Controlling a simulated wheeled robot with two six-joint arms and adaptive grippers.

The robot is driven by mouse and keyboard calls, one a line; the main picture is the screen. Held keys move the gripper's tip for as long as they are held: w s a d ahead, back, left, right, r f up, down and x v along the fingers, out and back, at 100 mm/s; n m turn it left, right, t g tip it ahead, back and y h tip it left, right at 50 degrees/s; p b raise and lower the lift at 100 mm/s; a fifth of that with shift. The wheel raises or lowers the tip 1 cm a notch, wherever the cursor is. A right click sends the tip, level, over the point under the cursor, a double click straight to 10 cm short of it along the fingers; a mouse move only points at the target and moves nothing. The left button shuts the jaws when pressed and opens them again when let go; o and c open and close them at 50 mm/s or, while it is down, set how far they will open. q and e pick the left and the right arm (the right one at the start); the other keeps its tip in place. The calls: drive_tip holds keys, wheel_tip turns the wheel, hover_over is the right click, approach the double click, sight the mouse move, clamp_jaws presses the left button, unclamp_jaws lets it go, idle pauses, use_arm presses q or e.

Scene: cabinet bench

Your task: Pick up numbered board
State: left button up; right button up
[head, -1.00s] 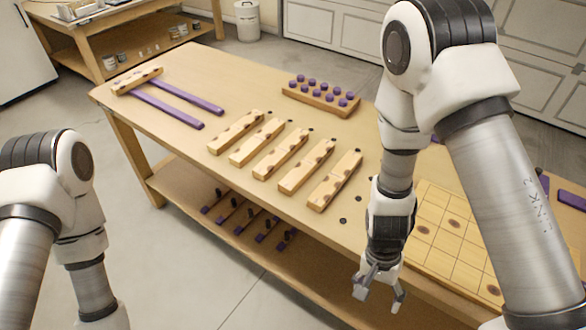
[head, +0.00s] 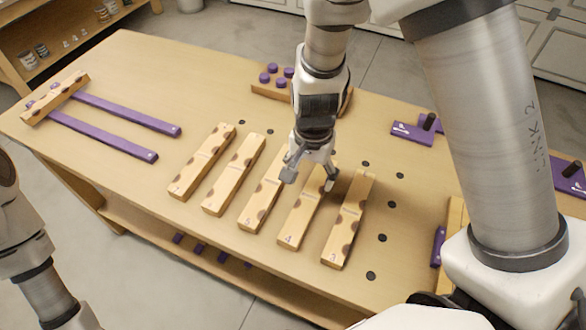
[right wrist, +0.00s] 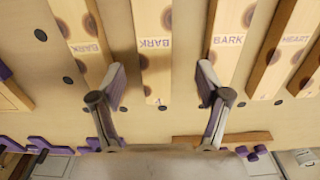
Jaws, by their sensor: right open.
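Several wooden numbered boards lie in a row on the table, with dark spots on them. In the head view, number 5 shows on one board (head: 262,200), 4 on the board to its right (head: 298,220) and 3 on the rightmost board (head: 348,220). My right gripper (head: 310,180) is open and empty, above the row around boards 5 and 4. In the right wrist view, a board marked BARK (right wrist: 152,50) lies between the spread fingers (right wrist: 160,98), apparently below them. My left gripper is out of view; only part of its arm shows.
A block with purple pegs (head: 268,88) stands behind my right arm. Two purple strips (head: 110,135) with a wooden crosspiece (head: 55,98) lie at the left. Purple pieces with dark pegs (head: 412,133) lie at the right. Dark holes dot the table (head: 215,85) beside the boards.

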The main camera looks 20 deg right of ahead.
sight(310, 197)
drive_tip(key=f, duration=0.1)
drive_tip(key=s+f+b, duration=0.1)
drive_tip(key=f, duration=0.3)
drive_tip(key=shift+s, duration=0.4)
drive_tip(key=shift+w+f+b, duration=0.25)
drive_tip(key=shift+f, duration=0.35)
drive_tip(key=shift+w+f+b, duration=0.2)
drive_tip(key=shift+w+f, duration=0.05)
drive_tip(key=shift+f, duration=0.35)
drive_tip(key=shift+s+r, duration=0.2)
drive_tip(key=shift+s, duration=0.05)
drive_tip(key=c, duration=0.4)
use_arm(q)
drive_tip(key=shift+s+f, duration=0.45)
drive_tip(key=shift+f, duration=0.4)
use_arm(e)
drive_tip(key=c, duration=0.9)
